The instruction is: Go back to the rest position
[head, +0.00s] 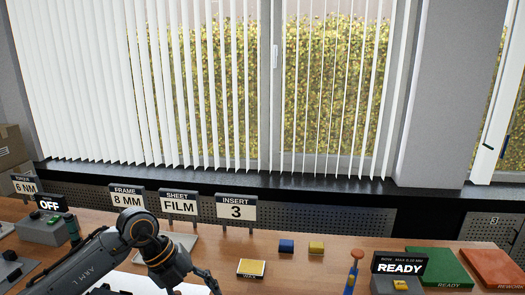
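My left arm comes in from the lower left over the wooden bench (300,276). My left gripper (209,283) is low in the picture, left of a yellow-topped piece (251,268) and apart from it. Its fingers are small and partly cut off by the lower edge, so I cannot tell whether they are open or shut. I see nothing clearly held in it. My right gripper is not in view.
A blue block (286,246) and a yellow block (316,247) lie mid-bench. An orange-handled tool (353,272) stands near a READY display (399,263). Green (446,268) and red (492,268) mats lie right. Signs (179,202) and an OFF unit (41,228) stand left.

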